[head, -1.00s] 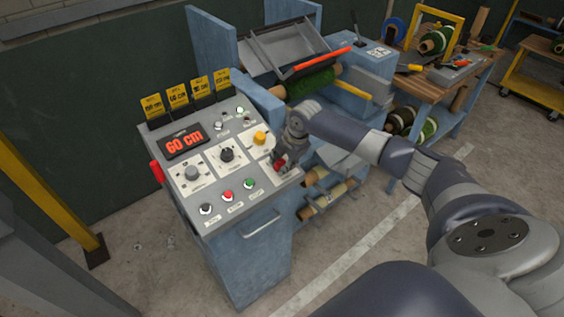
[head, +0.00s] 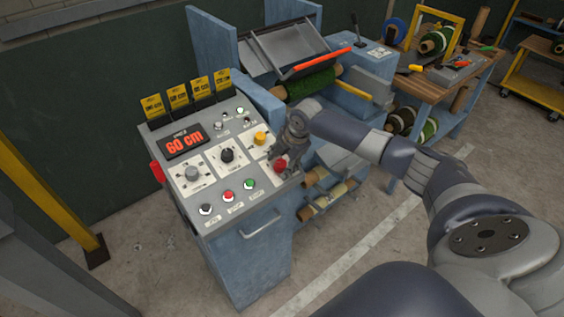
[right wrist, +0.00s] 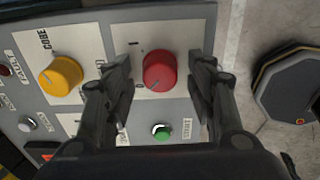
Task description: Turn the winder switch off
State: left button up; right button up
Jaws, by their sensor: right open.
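The blue console (head: 235,250) has a sloped grey panel with several knobs and buttons. A red rotary knob (head: 281,166) sits at the panel's right edge on a pale plate; it appears to be the winder switch. In the right wrist view the red knob (right wrist: 160,70) has I and 0 marks beside it, and its small pointer line seems to face the 0 side. My right gripper (head: 287,156) is at this knob. Its two dark fingers stand open on either side of the knob, with gaps showing. My left gripper is out of view.
A yellow knob (head: 261,138) marked CORE sits beside the red one. A green button (right wrist: 162,131) lies near the fingers. The display (head: 184,142) reads 60 cm. A turf roll (head: 310,84) lies in the machine behind. A workbench (head: 440,85) stands at the back right.

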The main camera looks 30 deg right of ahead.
jog(key=v, duration=1.1)
jog(key=shift+r, duration=0.35)
